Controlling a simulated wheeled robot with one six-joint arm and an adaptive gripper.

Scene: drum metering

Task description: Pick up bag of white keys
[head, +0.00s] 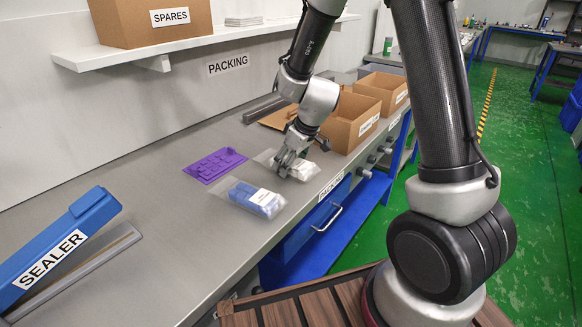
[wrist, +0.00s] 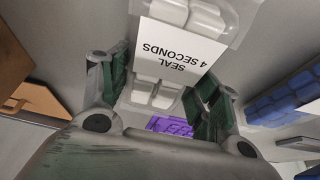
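The bag of white keys (head: 304,171) is a clear bag on the grey bench, partly hidden by my gripper (head: 287,165). In the wrist view the bag (wrist: 172,12) shows white keys and a white label reading "SEAL 4 SECONDS", upside down. My gripper (wrist: 160,95) points down at the bag with its green-padded fingers apart, one on each side of it. The fingers look open; whether the pads touch the bag I cannot tell.
A bag of blue keys (head: 256,198) lies close in front, also in the wrist view (wrist: 285,100). A purple tray (head: 215,164) lies to the left. Open cardboard boxes (head: 352,122) stand behind. A blue sealer (head: 60,250) is at front left, with bare bench between.

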